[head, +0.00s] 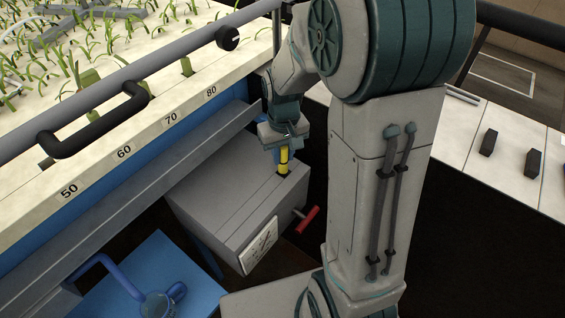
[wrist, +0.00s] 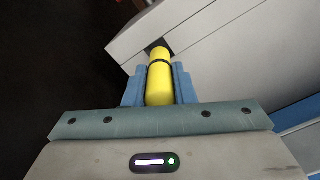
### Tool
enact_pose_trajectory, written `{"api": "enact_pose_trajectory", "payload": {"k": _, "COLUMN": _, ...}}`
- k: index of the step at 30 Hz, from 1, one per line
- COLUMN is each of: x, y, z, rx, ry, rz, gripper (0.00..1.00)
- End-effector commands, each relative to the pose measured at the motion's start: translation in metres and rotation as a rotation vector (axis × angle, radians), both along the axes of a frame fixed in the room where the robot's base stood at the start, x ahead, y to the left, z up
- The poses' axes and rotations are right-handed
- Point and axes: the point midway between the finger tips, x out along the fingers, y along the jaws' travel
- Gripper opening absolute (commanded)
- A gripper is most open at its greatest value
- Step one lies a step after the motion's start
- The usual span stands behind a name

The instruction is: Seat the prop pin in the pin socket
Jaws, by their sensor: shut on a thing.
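The prop pin (wrist: 160,83) is a yellow cylinder with a dark ring, held between the blue fingers of my gripper (wrist: 159,86) in the wrist view. In the head view the yellow pin (head: 284,157) hangs below my gripper (head: 285,143), over the top of a grey box. The pin socket (head: 283,171) shows as a dark opening near the box's right corner. It also shows in the wrist view (wrist: 156,44), at the far end of the pin. The pin's lower end meets this opening; how deep it sits I cannot tell.
The grey box (head: 225,190) has a red-handled crank (head: 307,220) and a dial plate (head: 259,246) on its front. The flume with its grey rail (head: 130,72) runs along the left. A blue surface with a blue pump-like part (head: 158,303) lies below left.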

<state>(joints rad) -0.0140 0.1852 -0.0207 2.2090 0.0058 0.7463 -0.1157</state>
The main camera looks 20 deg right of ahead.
Motion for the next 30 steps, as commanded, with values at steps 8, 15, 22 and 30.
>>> {"api": "enact_pose_trajectory", "payload": {"k": 8, "x": 0.0, "y": 0.0, "z": -0.037, "rx": 0.001, "ry": 0.003, "rz": -0.001, "gripper": 0.0}}
{"api": "enact_pose_trajectory", "payload": {"k": 15, "x": 0.0, "y": 0.0, "z": -0.039, "rx": 0.0, "ry": 0.001, "rz": -0.001, "gripper": 0.0}}
{"api": "enact_pose_trajectory", "payload": {"k": 22, "x": 0.0, "y": 0.0, "z": -0.043, "rx": 0.0, "ry": 0.001, "rz": -0.001, "gripper": 0.32}}
{"api": "enact_pose_trajectory", "payload": {"k": 30, "x": 0.0, "y": 0.0, "z": -0.042, "rx": 0.0, "ry": 0.001, "rz": -0.001, "gripper": 0.45}}
